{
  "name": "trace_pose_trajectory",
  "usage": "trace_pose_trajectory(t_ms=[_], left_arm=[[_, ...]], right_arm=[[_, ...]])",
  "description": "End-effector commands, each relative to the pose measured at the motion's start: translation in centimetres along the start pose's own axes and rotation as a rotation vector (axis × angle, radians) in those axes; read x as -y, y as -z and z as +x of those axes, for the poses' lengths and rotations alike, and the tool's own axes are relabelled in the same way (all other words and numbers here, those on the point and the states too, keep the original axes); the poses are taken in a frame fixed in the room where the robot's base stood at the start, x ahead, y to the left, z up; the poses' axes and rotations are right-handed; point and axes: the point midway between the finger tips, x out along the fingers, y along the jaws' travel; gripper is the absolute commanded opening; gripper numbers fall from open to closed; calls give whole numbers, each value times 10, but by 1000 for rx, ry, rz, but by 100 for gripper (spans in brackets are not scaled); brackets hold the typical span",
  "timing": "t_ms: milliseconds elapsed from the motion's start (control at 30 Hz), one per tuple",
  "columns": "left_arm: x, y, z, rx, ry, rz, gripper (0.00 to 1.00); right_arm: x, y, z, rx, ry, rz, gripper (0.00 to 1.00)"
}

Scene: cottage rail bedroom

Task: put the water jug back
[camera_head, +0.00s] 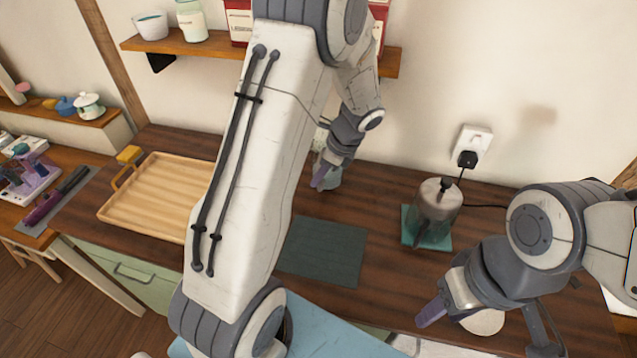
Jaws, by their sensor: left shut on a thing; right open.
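My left gripper (321,182) is over the back of the dark wooden counter, near the wall. It is shut on a pale grey-blue thing (333,181), mostly hidden by the gripper; I cannot tell if it is the water jug. A smoky see-through lidded vessel (436,207), jug-like, stands upright on a teal square mat (411,236) at the right, apart from both grippers; I cannot tell whether it is a jug or a kettle. My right gripper (440,312) is open near the counter's front edge, beside a pale round thing (484,322).
A dark green mat (325,250) lies bare mid-counter. A wooden tray (150,195) is at the left. A socket with a plug (467,158) and black cord is behind the vessel. A shelf (180,45) holds a bowl and jar. My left arm hides much of the middle.

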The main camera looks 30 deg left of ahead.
Motion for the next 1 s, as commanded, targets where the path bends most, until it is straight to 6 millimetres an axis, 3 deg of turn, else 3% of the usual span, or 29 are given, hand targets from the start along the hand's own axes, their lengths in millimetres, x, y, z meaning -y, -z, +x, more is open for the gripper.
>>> trace_pose_trajectory(t_ms=[200,633,667,733,1000], left_arm=[[-1,12,27,0,-3,1,0],[0,15,34,0,1,0,0],[-1,15,35,0,-2,1,21],[-1,15,34,0,-2,1,47],[-1,15,34,0,-2,0,47]], right_arm=[[0,0,-4,0,0,0,50],[0,0,-1,0,0,0,50],[0,0,-1,0,0,0,50],[0,0,-2,0,0,0,50],[0,0,-2,0,0,0,50]])
